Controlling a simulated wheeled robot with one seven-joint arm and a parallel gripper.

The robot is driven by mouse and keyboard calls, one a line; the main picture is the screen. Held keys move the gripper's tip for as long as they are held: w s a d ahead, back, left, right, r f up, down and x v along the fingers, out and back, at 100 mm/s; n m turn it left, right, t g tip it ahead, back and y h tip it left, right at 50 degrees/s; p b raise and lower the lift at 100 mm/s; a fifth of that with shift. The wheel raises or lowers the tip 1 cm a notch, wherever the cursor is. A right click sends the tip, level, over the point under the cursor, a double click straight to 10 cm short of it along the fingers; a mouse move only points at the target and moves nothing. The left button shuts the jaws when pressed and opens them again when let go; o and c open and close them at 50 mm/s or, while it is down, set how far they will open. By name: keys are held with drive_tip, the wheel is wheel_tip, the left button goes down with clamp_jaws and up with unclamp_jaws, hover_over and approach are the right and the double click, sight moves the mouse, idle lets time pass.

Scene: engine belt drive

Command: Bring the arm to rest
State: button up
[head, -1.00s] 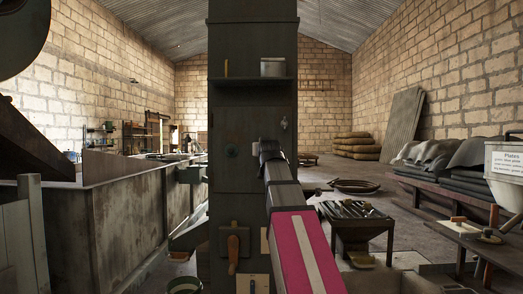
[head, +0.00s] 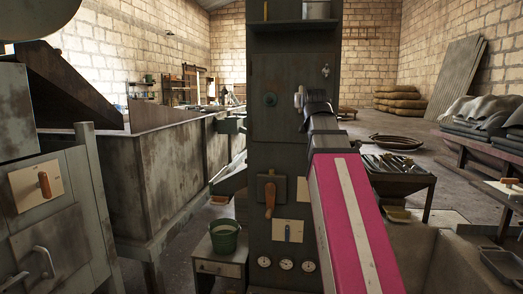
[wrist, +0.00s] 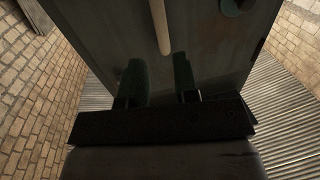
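My arm, pink with a white stripe (head: 352,215), reaches forward to the tall dark cabinet (head: 275,140). My gripper (head: 303,100) is at its far end, in front of the cabinet's upper door; its fingers are hard to make out there. In the wrist view, the two dark green fingers of my gripper (wrist: 160,72) stand apart with a gap between them. A pale rod (wrist: 158,25) ends near the fingertips, with space on both sides of it. I cannot tell what the rod belongs to. The cabinet front (wrist: 100,30) fills the view beyond.
An orange-handled lever (head: 270,195) and several gauges (head: 286,265) are on the cabinet. A green bucket (head: 224,237) stands left of it on a small stand. A large metal tank (head: 165,185) is at left, a tool table (head: 400,180) at right.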

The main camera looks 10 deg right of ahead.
drive_tip(key=w+a+f+g+y, duration=0.2)
drive_tip(key=f+g, duration=0.6)
drive_tip(key=f, duration=3)
drive_tip(key=s+a+f+g, duration=0.1)
drive_tip(key=s+f+g, duration=0.2)
drive_tip(key=s+f, duration=0.3)
drive_tip(key=s+a+f+g, duration=0.2)
drive_tip(key=s+f, duration=0.4)
drive_tip(key=f, duration=0.9)
drive_tip(key=s+a+f+n+g, duration=0.1)
drive_tip(key=s+f+g, duration=0.3)
drive_tip(key=f, duration=0.7)
drive_tip(key=shift+s+a+g, duration=0.4)
drive_tip(key=shift+s+a, duration=0.1)
drive_tip(key=shift+s, duration=0.4)
